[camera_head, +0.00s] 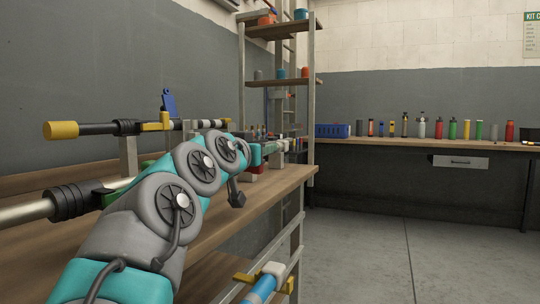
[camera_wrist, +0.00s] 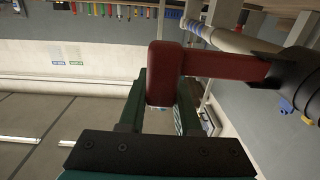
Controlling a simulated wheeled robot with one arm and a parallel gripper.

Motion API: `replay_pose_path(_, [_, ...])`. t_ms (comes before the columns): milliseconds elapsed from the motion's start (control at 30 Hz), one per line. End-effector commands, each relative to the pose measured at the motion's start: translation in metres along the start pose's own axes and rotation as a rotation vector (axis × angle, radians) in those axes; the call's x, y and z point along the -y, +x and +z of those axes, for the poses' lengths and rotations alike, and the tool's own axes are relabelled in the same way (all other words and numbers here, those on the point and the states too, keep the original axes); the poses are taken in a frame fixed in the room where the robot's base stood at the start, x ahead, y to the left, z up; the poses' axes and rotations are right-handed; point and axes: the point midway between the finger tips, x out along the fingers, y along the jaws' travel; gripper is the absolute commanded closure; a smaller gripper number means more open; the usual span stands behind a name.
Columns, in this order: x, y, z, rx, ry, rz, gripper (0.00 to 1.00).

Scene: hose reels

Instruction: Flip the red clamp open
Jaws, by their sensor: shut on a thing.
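The red clamp (camera_wrist: 222,66) shows in the wrist view as a red bar. It runs left from a black collar (camera_wrist: 298,64) on a pale pipe (camera_wrist: 222,37) to a thicker red end block. My gripper (camera_wrist: 163,90) has its dark green fingers on either side of that end block and is shut on it. In the head view, my arm reaches over the bench, and I cannot make out the clamp clearly there.
A wooden bench (camera_head: 262,192) with a shelf frame stands under my arm. A black rod with a yellow end (camera_head: 62,130) lies behind my arm. A blue crate (camera_head: 332,130) and several bottles stand on the far bench. The floor at right is clear.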

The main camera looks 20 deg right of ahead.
Motion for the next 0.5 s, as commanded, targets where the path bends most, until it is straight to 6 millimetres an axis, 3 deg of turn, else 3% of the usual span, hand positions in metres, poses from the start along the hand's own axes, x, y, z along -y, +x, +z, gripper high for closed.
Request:
replay_pose_path(400, [0.0014,-0.0014,-0.0018,-0.003,-0.001,-0.001,1.0])
replay_pose_path(433, [0.0014,-0.0014,-0.0018,-0.003,-0.001,-0.001,0.66])
replay_pose_path(500, [0.0014,-0.0013,-0.0017,-0.002,-0.001,-0.001,0.58])
